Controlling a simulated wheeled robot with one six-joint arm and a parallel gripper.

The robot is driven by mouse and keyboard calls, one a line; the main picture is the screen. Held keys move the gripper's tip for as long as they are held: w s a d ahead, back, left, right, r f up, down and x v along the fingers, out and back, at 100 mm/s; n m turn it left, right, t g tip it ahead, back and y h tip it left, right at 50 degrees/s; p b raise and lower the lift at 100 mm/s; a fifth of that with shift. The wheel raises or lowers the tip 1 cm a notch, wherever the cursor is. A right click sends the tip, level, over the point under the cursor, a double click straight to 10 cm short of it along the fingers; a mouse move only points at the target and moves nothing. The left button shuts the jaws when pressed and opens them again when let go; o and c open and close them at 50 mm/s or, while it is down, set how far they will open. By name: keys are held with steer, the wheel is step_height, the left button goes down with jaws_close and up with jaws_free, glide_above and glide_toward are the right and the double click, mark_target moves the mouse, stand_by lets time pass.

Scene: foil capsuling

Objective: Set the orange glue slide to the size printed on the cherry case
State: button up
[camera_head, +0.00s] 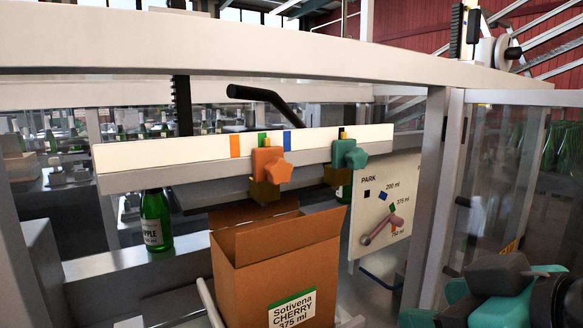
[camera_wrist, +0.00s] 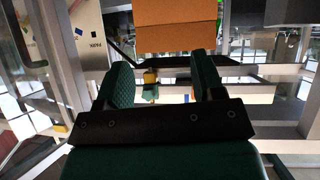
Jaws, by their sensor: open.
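The cherry case (camera_head: 275,270) is an open brown carton; its green-edged label reads "Sotivena CHERRY 375 ml". Above it runs a pale rail (camera_head: 190,150) with an orange mark (camera_head: 235,146), a green mark (camera_head: 262,139) and a blue mark (camera_head: 287,140), left to right. The orange glue slide (camera_head: 271,165) sits on the rail at about the green mark, partly covering the space towards the blue mark. A teal slide (camera_head: 349,154) sits farther right. My gripper (camera_head: 492,290) is at the lower right, apart from the slides. In the wrist view my gripper (camera_wrist: 164,75) is open with nothing held.
A bottle (camera_head: 156,220) stands left of the case. Frame posts (camera_head: 434,190) and a black handle (camera_head: 265,98) surround the rail.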

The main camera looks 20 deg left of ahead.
steer(key=s+a+r+n+t+y, duration=0.35)
steer(key=a+r+y, duration=0.25)
steer(key=r, duration=0.4)
steer(key=p, duration=0.6)
glide_toward(280, 172)
steer(key=shift+n, duration=0.25)
steer(key=x, duration=0.8)
steer(key=shift+w+a+r, duration=0.2)
steer(key=shift+w+r, duration=0.05)
steer(key=shift+w+a+f, duration=0.1)
steer(key=shift+w+a, duration=0.3)
steer(key=shift+a, duration=0.05)
jaws_close()
steer(key=shift+f+b, duration=0.15)
steer(key=shift+b, duration=0.15)
